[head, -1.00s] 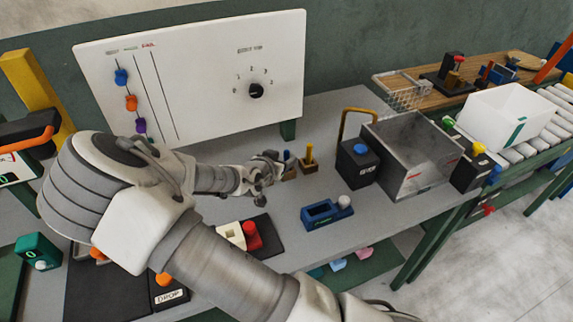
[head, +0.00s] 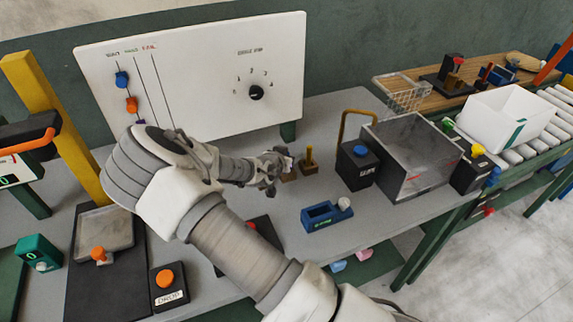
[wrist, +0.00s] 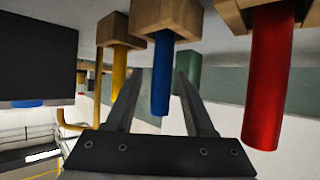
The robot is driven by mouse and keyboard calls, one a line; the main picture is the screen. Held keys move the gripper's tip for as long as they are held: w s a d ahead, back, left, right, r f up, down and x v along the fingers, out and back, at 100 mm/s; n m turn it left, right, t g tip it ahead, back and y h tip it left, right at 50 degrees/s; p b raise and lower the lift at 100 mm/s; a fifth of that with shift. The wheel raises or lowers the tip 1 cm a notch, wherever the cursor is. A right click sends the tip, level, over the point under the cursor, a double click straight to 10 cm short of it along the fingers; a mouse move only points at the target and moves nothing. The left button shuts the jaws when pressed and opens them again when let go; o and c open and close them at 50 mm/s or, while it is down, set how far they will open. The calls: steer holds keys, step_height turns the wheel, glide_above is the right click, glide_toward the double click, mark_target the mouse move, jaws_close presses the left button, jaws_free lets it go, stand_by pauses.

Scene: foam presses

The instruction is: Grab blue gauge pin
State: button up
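The blue gauge pin (wrist: 162,75) stands in a wooden block (wrist: 165,18) in the wrist view, which shows the scene upside down. My gripper (wrist: 160,73) is open, with one finger on each side of the pin in the picture; I cannot tell whether either finger touches it. In the head view my gripper (head: 280,167) is at the wooden blocks, and it hides the blue pin. A yellow pin (wrist: 119,72) in its own block is beside the left finger, and it also shows in the head view (head: 309,157). A red pin (wrist: 267,75) is at the right.
The white board (head: 200,80) stands behind the blocks. A black box with a blue button (head: 358,165) and a grey metal bin (head: 410,160) are to the right. A blue holder (head: 325,215) lies in front. Bare table lies between the holder and the blocks.

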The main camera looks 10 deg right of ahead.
jaws_close()
stand_by(0.3)
